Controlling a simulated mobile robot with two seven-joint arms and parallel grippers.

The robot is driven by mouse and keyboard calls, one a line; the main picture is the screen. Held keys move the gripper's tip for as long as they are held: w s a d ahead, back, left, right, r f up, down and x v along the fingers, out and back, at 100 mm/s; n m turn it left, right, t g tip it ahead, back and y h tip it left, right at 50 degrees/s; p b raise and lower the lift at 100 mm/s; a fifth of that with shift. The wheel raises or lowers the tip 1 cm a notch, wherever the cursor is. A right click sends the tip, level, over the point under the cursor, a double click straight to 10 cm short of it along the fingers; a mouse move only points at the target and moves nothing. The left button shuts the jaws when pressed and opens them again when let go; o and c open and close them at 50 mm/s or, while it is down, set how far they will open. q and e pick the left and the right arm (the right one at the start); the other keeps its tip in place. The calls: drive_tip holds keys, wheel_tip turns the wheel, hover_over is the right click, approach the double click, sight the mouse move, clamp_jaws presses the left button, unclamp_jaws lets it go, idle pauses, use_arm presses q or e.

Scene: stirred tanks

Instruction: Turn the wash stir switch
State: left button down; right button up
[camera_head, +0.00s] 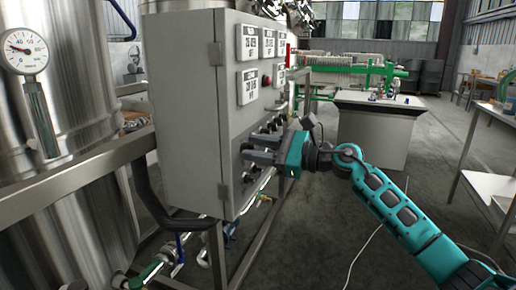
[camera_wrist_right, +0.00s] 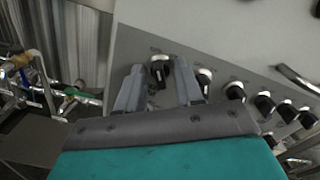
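A grey control cabinet (camera_head: 180,110) carries rows of black rotary switches with white parts on its panel. My right gripper (camera_head: 246,149) is at the lower near part of that panel. In the right wrist view its two grey fingers (camera_wrist_right: 157,82) stand apart, one on each side of a black switch (camera_wrist_right: 158,70). A gap shows beside the switch, so the gripper is open around it and not clamped. Another switch (camera_wrist_right: 203,78) is just right of the right finger. The labels are too small to read, so I cannot tell which is the wash stir switch. My left gripper is not in view.
A steel tank (camera_head: 60,90) with a gauge (camera_head: 22,50) stands left of the cabinet. Several more switches (camera_wrist_right: 265,104) and a handle (camera_wrist_right: 298,78) lie to the right in the wrist view. Pipes and valves (camera_head: 160,268) are below. The floor to the right is mostly clear.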

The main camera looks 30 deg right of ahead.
drive_tip(key=shift+c, duration=0.4)
clamp_jaws()
drive_tip(key=shift+m, duration=0.3)
drive_tip(key=m+p, duration=0.8)
drive_tip(key=m, duration=0.3)
drive_tip(key=shift+m+p, duration=0.3)
